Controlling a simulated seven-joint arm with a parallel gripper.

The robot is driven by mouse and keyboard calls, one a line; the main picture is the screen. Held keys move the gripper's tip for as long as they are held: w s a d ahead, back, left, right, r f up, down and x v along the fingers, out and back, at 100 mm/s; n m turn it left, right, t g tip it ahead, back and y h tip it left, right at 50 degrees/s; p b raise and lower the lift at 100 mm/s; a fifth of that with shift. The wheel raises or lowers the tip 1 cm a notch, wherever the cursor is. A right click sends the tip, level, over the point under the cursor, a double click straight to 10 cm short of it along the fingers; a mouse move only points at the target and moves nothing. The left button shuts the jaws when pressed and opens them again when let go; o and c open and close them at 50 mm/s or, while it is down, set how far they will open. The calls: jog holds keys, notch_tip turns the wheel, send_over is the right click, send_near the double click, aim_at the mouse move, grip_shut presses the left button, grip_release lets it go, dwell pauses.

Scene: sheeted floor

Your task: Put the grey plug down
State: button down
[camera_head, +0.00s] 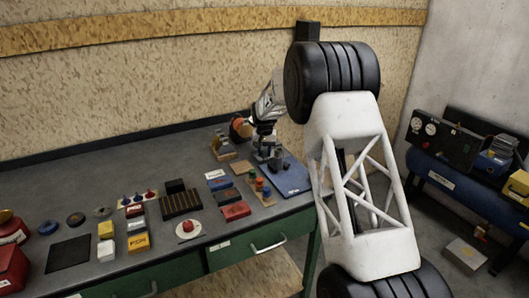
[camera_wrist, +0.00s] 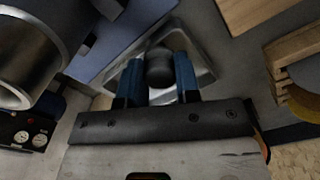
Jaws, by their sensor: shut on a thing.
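The grey plug (camera_wrist: 159,66) is a dark, round-topped piece between the two blue fingertips of my gripper (camera_wrist: 158,78) in the wrist view. My gripper is shut on it. A shiny square metal dish (camera_wrist: 204,72) lies behind the plug and fingers in that view. I cannot tell whether the plug touches the dish. In the head view my gripper (camera_head: 268,153) points down over the right part of the workbench, beside a blue mat (camera_head: 292,182). The plug is too small to make out clearly there.
A wooden strip with coloured pegs (camera_head: 260,188) stands just in front of my gripper. A wooden block holder (camera_head: 224,150) is to its left. A red box (camera_head: 236,211) and a dark slotted tray (camera_head: 180,203) are further left. The mat's front part looks clear.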

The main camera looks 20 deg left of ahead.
aim_at(265, 151)
dwell(0.3)
jog(key=c, duration=0.8)
grip_release()
jog(key=shift+f, duration=0.1)
notch_tip(265, 151, up, 12)
jog(key=shift+r, duration=0.15)
dwell(0.6)
